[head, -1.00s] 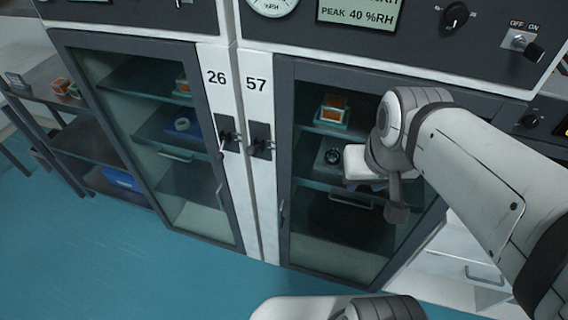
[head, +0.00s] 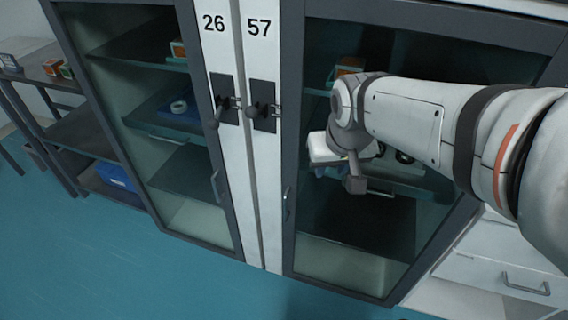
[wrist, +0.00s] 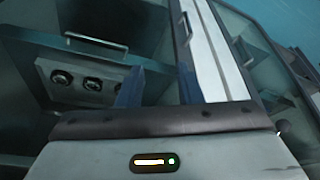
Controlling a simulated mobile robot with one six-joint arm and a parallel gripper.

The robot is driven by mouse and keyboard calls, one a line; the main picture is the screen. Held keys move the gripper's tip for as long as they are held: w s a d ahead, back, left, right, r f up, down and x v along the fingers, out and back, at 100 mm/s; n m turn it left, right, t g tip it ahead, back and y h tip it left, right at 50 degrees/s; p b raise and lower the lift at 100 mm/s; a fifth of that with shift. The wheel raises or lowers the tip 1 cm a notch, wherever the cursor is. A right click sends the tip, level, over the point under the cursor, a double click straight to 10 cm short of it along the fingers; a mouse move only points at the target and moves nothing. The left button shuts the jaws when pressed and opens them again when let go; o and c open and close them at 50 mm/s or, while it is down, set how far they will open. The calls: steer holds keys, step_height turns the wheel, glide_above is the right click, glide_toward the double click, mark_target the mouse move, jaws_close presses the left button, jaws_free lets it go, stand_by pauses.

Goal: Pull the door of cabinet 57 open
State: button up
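Cabinet 57 has a glass door in a dark frame (head: 291,160), and the door looks closed. Its vertical bar handle (head: 286,204) is on the left side of the frame, and it also shows at the top of the wrist view (wrist: 186,27). A dark latch plate (head: 264,107) with a knob sits above the handle, under the number 57. My gripper (wrist: 158,85) is in front of the glass, right of the handle in the head view. In the wrist view its two dark blue fingers are apart with nothing between them; the handle lies beyond the fingertips.
Cabinet 26 (head: 193,60) stands directly left, closed, with its own handle (head: 215,188) and latch (head: 225,100). A shelf rack (head: 75,142) is further left. White drawers (head: 497,272) are at the lower right. The blue floor in front is clear.

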steer(key=n+b, duration=0.1)
steer(key=b, duration=1.5)
glide_above(285, 203)
steer(key=s, duration=0.2)
step_height(285, 203, down, 19)
steer(key=shift+y, duration=0.4)
steer(key=x, duration=0.2)
steer(key=b+x, duration=0.1)
steer(key=x, duration=0.2)
steer(key=b+x, duration=0.1)
steer(key=x, duration=0.2)
steer(key=shift+d, duration=0.4)
steer(key=shift+c, duration=0.5)
jaws_close()
steer(key=shift+a, duration=0.1)
